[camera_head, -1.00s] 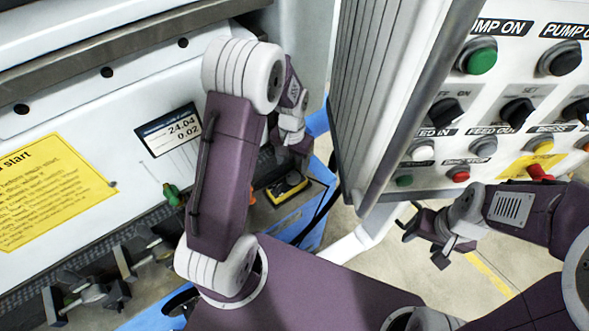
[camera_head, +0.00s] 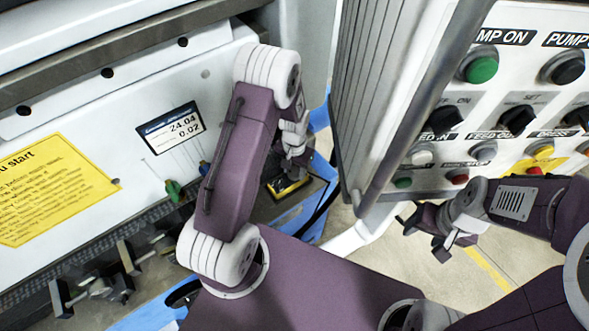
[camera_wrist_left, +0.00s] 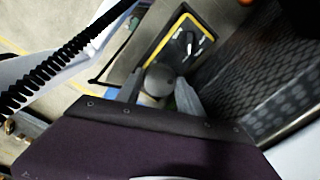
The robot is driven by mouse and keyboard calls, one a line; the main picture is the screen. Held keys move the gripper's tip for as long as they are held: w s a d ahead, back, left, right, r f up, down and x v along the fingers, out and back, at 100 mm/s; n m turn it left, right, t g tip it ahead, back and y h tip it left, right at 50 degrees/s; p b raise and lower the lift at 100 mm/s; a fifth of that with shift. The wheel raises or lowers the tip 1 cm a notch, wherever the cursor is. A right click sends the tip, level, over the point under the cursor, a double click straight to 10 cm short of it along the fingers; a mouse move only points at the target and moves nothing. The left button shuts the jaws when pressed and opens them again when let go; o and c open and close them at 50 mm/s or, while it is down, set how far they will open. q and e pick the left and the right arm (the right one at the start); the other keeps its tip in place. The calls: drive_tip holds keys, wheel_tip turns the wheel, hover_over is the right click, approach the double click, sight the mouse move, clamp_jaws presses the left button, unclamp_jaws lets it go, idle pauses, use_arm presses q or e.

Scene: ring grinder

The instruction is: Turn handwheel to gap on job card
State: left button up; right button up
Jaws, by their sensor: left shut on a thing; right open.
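My left gripper (camera_head: 297,155) is low beside the machine front, partly behind my own arm. In the left wrist view my left gripper (camera_wrist_left: 160,95) is shut on a rounded grey knob (camera_wrist_left: 158,80), with a finger on each side of it. I cannot see a wheel rim around the knob. A small display (camera_head: 172,131) on the white machine front reads 24.04 and 0.02. I cannot make out a job card's gap figure. My right gripper (camera_head: 424,236) is open and empty, below the button panel.
A yellow notice (camera_head: 50,190) is on the machine front. The button panel (camera_head: 520,100) stands at the right. A yellow-edged dark item (camera_head: 288,187) lies near my left gripper and shows in the wrist view (camera_wrist_left: 183,42). Green- and blue-handled tools hang below the display. Clamps stand lower left.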

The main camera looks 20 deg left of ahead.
use_arm(q)
drive_tip(key=shift+n, duration=0.3)
drive_tip(key=n, duration=0.4)
drive_tip(key=shift+w, duration=0.1)
drive_tip(key=n, duration=0.4)
drive_tip(key=shift+n+b, duration=0.4)
drive_tip(key=n, duration=0.4)
drive_tip(key=shift+n, duration=0.3)
drive_tip(key=n, duration=0.4)
drive_tip(key=shift+n, duration=0.7)
drive_tip(key=o, duration=1.4)
